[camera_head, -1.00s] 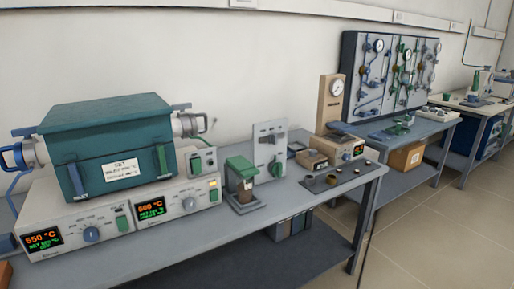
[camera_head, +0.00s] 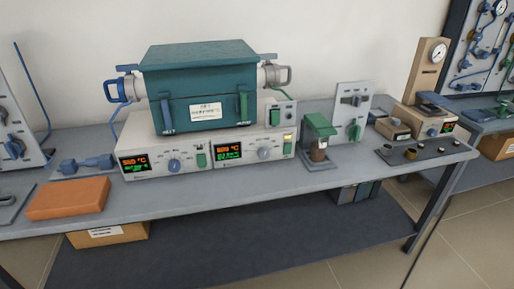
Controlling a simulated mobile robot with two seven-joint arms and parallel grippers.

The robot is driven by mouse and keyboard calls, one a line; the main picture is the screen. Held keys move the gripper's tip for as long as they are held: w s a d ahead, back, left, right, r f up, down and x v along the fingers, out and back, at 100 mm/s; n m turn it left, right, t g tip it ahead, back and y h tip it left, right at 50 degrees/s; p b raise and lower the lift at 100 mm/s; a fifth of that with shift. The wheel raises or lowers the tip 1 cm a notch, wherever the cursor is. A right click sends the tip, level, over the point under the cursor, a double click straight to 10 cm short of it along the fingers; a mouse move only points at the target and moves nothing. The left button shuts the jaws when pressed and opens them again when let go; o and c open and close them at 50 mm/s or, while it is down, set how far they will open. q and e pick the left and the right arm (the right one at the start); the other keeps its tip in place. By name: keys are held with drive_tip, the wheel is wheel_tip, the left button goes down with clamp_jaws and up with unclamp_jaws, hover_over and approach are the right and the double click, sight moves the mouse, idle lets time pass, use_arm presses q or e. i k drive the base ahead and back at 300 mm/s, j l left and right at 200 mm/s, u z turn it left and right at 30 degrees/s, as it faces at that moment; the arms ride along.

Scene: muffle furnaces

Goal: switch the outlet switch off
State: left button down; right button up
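A teal box furnace (camera_head: 200,85) stands on a pale control base (camera_head: 200,160) on the long grey bench. The base has two lit displays, round blue and grey knobs and green switches, one green switch (camera_head: 201,160) between the displays. A small grey box with a green switch (camera_head: 275,118) sits at the furnace's right side. An upright grey panel (camera_head: 345,125) farther right carries a dark fitting and a green part (camera_head: 354,130). I cannot tell which of these is the outlet switch, or its position. Neither of my grippers is in view.
An orange block (camera_head: 68,198) and a blue fitting (camera_head: 88,165) lie on the bench at left. A green-topped stand (camera_head: 319,128) is right of the furnace. A dark tray (camera_head: 425,150) with small pieces lies near the bench's right end. The front strip of bench is largely clear.

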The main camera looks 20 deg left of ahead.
sight(288, 146)
drive_tip(key=i+l+u, duration=0.1)
drive_tip(key=i+u, duration=0.2)
drive_tip(key=u, duration=0.2)
drive_tip(key=i+l+u, duration=0.2)
drive_tip(key=u, duration=0.25)
drive_tip(key=i+l, duration=0.05)
drive_tip(key=i, duration=0.05)
